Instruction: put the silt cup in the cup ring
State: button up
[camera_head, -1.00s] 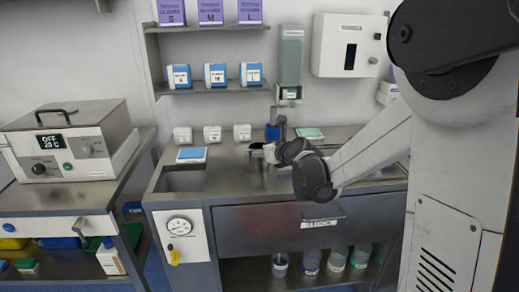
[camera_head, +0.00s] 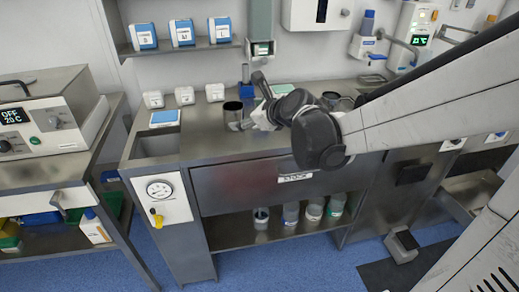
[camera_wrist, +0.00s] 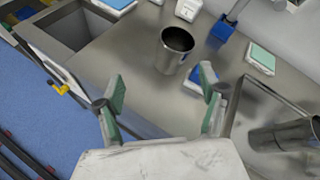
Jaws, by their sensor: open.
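A metal cup (camera_head: 233,114) stands upright on the steel counter, just left of my gripper (camera_head: 258,116) in the head view. In the wrist view this open-topped cup (camera_wrist: 172,54) stands beyond the fingertips. My gripper (camera_wrist: 163,100) is open, with green-padded fingers apart and nothing between them. A second metal vessel (camera_wrist: 286,134) is at the right in the wrist view, and it shows behind my wrist in the head view (camera_head: 331,100). I cannot tell which is the silt cup, and I cannot pick out the cup ring.
A sunken basin (camera_head: 157,146) is at the counter's left. A blue block with an upright post (camera_wrist: 221,29) stands behind the cup. Small white boxes (camera_head: 184,96) line the back.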

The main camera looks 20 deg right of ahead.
jog(key=s+a+f+n+g+h, duration=0.1)
jog(key=s+n+g, duration=0.1)
jog(key=s+n, duration=1.1)
jog(key=s+a+f+n+g+h, duration=0.1)
jog(key=s+n+g, duration=0.2)
jog(key=s+n, duration=0.9)
jog(key=n, duration=0.2)
jog(key=shift+s+a+n+h, duration=0.3)
jog(key=shift+s+a+h, duration=0.05)
jog(key=shift+a+h, duration=0.05)
jog(key=shift+o, duration=0.5)
jog(key=shift+s+d+f+n, duration=0.15)
jog(key=shift+s+f+n, duration=0.05)
jog(key=shift+s+n, duration=0.3)
jog(key=shift+w, duration=0.1)
jog(key=shift+r, duration=0.1)
